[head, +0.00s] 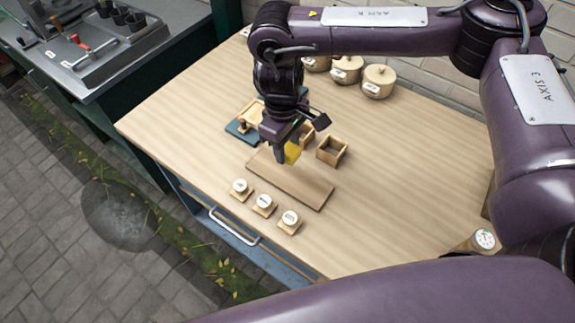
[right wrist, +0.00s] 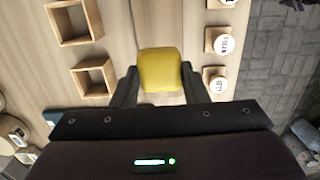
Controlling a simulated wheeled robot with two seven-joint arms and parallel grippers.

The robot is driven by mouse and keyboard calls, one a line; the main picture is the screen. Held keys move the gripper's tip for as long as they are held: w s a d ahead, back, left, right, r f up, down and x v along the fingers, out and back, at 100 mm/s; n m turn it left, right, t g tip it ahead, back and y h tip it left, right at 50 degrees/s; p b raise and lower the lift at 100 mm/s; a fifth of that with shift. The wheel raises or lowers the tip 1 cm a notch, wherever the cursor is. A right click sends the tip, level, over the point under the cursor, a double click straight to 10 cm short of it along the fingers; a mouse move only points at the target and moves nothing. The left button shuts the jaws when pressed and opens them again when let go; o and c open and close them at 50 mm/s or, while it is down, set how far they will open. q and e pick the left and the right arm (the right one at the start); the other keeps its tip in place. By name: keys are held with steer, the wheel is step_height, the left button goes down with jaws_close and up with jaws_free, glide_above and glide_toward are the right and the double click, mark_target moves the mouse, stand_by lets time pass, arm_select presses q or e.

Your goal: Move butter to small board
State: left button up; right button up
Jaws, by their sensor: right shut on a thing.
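The yellow butter block (head: 292,152) is between the fingers of my right gripper (head: 288,150), which is shut on it. In the right wrist view the butter (right wrist: 160,70) sits between the two dark fingertips (right wrist: 158,84). In the head view the gripper hangs over the back part of the small board (head: 290,180), a flat wooden board on the table. The gripper hides part of the butter, and I cannot tell how far above the board it is. My left gripper is not in view.
Open wooden boxes (head: 332,150) stand just right of the gripper. A teal board with a wooden frame (head: 245,122) lies behind left. Several round-topped labelled pieces (head: 264,203) line the front edge. Lidded jars (head: 378,82) stand at the back. The table's right side (head: 410,170) is clear.

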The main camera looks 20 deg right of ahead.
glide_above(288, 176)
step_height(288, 176, down, 4)
steer(key=shift+a+f, duration=0.1)
steer(key=shift+f, duration=0.15)
steer(key=shift+w+f+b, duration=0.1)
steer(key=shift+f+b, duration=0.35)
steer(key=shift+f, duration=1.55)
steer(key=shift+f, duration=0.15)
steer(key=o, duration=1)
steer(key=shift+c, duration=0.2)
steer(key=r, duration=1.2)
steer(key=shift+w+a+r, duration=0.2)
steer(key=shift+w+a, duration=0.05)
steer(key=shift+w, duration=0.05)
steer(key=shift+s+f, duration=0.1)
